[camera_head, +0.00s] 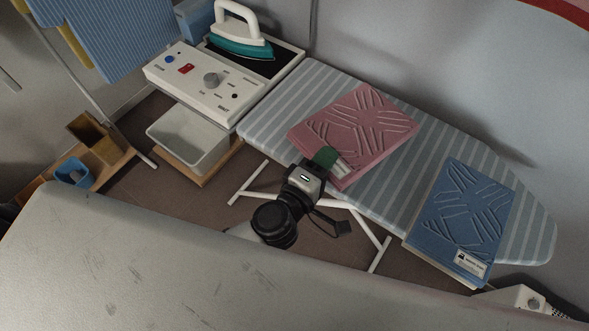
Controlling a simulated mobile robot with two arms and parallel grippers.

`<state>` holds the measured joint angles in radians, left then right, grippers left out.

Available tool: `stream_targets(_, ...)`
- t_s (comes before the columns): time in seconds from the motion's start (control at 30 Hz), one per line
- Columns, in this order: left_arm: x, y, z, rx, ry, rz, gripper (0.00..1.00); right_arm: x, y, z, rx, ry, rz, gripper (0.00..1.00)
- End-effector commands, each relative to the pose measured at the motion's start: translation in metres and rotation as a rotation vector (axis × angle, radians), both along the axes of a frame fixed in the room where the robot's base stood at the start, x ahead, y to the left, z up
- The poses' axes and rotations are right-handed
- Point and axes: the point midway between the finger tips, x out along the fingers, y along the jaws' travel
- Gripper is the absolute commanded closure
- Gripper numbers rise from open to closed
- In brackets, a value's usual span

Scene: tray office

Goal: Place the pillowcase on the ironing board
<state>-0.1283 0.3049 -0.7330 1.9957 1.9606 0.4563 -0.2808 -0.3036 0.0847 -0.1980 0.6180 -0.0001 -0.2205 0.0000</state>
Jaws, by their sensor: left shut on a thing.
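A pink folded cloth (372,122) with raised line patterns, seemingly the pillowcase, is over the middle of the striped ironing board (285,103). My left gripper (332,160) is shut on its near edge, beside a pale label. I cannot tell whether the cloth rests fully on the board or is held slightly above it. A similar blue folded cloth (462,212) with a white label lies at the board's right end, its near edge reaching the board's front edge.
A teal and white iron (240,36) stands on a control unit (196,84) at the board's left end. Below is a white bin (190,138). Blue striped cloth (115,35) hangs at left. A grey surface (200,265) fills the foreground. Some striped board shows between the cloths.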

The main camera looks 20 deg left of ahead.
Motion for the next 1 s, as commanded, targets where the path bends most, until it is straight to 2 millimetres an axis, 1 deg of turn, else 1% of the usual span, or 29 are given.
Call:
stream_targets(0.03,-0.003,0.013,-0.013,0.006,0.001,0.001,1.0,0.0,-0.001,-0.009,-0.002,0.001,0.0,0.57)
stream_targets(0.2,-0.009,0.051,-0.036,0.002,0.0,0.002,1.0,0.0,-0.002,-0.028,-0.002,0.001,0.0,0.57)
stream_targets(0.3,-0.011,0.067,-0.045,0.001,0.001,0.002,1.0,0.001,-0.001,-0.037,-0.002,0.0,0.0,0.57)
stream_targets(0.4,-0.012,0.076,-0.048,-0.001,-0.002,0.002,1.0,0.002,0.001,-0.04,0.0,-0.002,0.0,0.57)
stream_targets(0.57,-0.013,0.079,-0.054,-0.003,-0.001,0.001,1.0,0.003,0.005,-0.046,0.006,-0.004,-0.001,0.57)
stream_targets(0.8,-0.013,0.079,-0.087,-0.002,0.0,0.002,1.0,0.004,0.01,-0.073,0.013,-0.006,0.0,0.57)
stream_targets(0.87,-0.013,0.079,-0.09,-0.001,-0.001,0.002,1.0,0.004,0.01,-0.075,0.013,-0.006,0.0,0.57)
stream_targets(1.0,-0.012,0.079,-0.087,-0.001,-0.002,0.001,1.0,0.005,0.009,-0.072,0.012,-0.008,0.0,0.57)
